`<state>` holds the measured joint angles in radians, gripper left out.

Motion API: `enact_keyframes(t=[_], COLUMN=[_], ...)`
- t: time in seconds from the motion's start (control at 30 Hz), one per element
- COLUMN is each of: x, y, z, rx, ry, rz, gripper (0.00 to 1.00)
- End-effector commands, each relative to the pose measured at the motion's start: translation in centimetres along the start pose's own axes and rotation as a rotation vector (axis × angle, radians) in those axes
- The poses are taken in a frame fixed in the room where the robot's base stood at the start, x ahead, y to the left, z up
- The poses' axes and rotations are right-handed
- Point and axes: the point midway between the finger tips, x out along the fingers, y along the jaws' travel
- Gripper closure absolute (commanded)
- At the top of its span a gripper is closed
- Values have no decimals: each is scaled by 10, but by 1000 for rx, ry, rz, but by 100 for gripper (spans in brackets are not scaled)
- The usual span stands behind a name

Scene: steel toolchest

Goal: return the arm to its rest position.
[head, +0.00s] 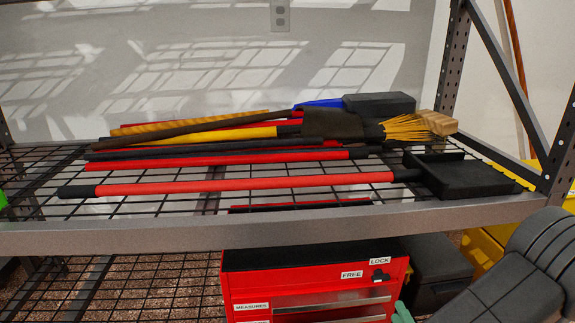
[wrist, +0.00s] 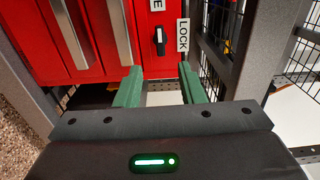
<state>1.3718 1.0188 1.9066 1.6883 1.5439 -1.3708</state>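The red steel toolchest (head: 235,285) stands on the lower level of the rack, and its red front (wrist: 90,40) fills the upper left of the wrist view. A small black lock knob (head: 380,276) sits between the FREE and LOCK labels; it also shows in the wrist view (wrist: 159,40). The drawers I can see look shut. My gripper (wrist: 160,72) has two green fingers held apart with nothing between them. It is in front of the chest, near the knob but apparently not touching it. In the head view only a green fingertip shows, at the bottom right beside my dark arm.
A grey shelf edge (head: 270,234) crosses above the chest. Brooms, red-handled tools and a black dustpan (head: 462,176) lie on the wire shelf above. A perforated post (head: 562,150) stands at right. A dark box (head: 435,262) and yellow bins (head: 480,255) are right of the chest.

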Motion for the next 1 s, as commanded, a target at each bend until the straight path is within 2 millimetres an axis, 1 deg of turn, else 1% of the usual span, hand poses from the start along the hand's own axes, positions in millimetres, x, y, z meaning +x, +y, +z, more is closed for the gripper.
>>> enact_keyframes(t=[0.1,0.4,0.6,0.8,1.0], x=[19,66,93,110,114], y=[2,2,1,0,0], z=[1,1,1,0,0], rx=[-2,-2,-2,-2,0], ry=[-5,-5,-3,-2,0], rz=[1,-1,-2,0,-1], gripper=[65,65,65,65,65])
